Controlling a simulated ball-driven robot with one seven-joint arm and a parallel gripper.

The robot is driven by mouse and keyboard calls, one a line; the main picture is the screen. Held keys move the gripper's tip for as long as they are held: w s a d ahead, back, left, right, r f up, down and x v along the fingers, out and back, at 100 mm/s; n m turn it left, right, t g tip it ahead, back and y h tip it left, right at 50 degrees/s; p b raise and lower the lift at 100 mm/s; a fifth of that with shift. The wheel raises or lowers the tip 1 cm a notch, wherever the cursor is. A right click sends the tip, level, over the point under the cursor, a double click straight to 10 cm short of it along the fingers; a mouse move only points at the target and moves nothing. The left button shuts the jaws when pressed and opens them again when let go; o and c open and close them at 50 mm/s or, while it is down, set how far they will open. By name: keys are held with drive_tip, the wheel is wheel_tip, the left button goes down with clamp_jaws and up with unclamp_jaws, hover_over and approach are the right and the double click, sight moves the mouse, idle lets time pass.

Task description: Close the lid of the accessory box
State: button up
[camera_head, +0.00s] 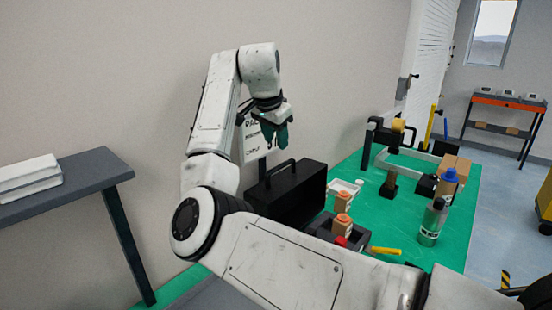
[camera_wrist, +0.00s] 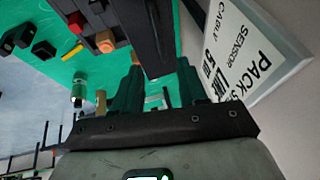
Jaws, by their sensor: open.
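A black box-like piece (camera_head: 305,196) with a handle on top, which I take to be the accessory box or its raised lid, stands at the near left of the green table against the wall. My arm hides its lower front, so I cannot tell the lid's angle. My gripper (camera_head: 275,136) hangs above and behind its handle, near the wall, apart from it in the picture. In the wrist view the green fingers (camera_wrist: 158,85) are spread with nothing between them. A dark body (camera_wrist: 142,30), likely the same box, shows beyond them.
A white sign (camera_head: 252,141) is behind my gripper. A dark tray (camera_head: 352,228) with orange-capped bottles lies right of the box. A grey shelf (camera_head: 70,186) is at left.

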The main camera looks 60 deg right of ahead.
sight(281, 165)
drive_tip(key=x, duration=0.9)
drive_tip(key=shift+d+f+p, duration=0.1)
drive_tip(key=shift+f+p, duration=0.25)
drive_tip(key=shift+p, duration=0.05)
drive_tip(key=shift+c, duration=0.2)
clamp_jaws()
